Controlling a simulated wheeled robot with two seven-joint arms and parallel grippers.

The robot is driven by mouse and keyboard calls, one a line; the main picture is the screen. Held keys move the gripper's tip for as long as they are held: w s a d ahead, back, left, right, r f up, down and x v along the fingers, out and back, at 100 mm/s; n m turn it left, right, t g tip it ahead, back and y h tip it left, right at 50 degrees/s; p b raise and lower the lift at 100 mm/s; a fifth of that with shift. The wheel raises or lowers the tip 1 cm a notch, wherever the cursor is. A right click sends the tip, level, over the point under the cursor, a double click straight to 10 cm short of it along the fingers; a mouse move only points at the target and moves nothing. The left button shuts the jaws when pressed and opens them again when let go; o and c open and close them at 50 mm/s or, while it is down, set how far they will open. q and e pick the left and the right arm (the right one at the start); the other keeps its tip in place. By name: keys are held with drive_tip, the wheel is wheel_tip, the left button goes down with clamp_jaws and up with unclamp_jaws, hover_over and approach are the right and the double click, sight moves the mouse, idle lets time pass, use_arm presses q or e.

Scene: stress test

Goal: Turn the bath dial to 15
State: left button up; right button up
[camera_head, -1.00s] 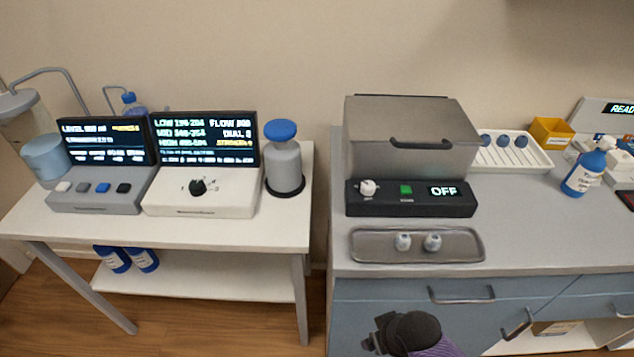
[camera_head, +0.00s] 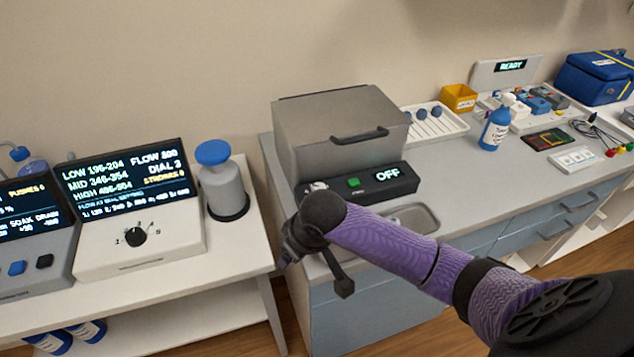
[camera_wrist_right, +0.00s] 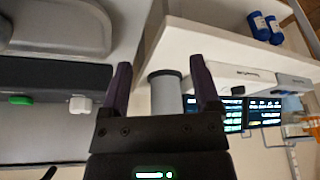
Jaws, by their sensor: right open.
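The bath is a grey lidded box (camera_head: 335,125) with a black front panel (camera_head: 405,187) reading OFF. Its white dial (camera_head: 317,187) sits at the panel's left end, partly hidden by my arm in the head view. The dial also shows in the right wrist view (camera_wrist_right: 80,105), left of the fingers and apart from them. The green button (camera_head: 353,182) is beside the dial. My right gripper (camera_wrist_right: 160,62) is open and empty; in the head view it is in front of the panel's left end, its fingers mostly hidden. My left gripper is not in view.
A metal tray (camera_head: 425,217) lies before the panel, partly behind my arm. On the left table stand a white device (camera_head: 165,230) with a black dial and a grey bottle (camera_head: 222,188) with a blue cap. A gap separates the table from the counter.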

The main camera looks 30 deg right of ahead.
sight(319, 186)
drive_tip(key=w+d+r+m+h, duration=0.2)
drive_tip(key=w+d+r+m, duration=0.2)
drive_tip(key=w+d+r, duration=0.5)
drive_tip(key=shift+t, duration=0.3)
drive_tip(key=f+b, duration=0.1)
drive_tip(key=f, duration=0.1)
drive_tip(key=d+f+b, duration=0.1)
drive_tip(key=f, duration=0.1)
drive_tip(key=w+d+f+b, duration=0.1)
drive_tip(key=f, duration=0.1)
drive_tip(key=shift+d+f+b, duration=0.2)
drive_tip(key=shift+b, duration=0.2)
drive_tip(key=shift+w+f, duration=0.3)
drive_tip(key=shift+f, duration=0.2)
clamp_jaws()
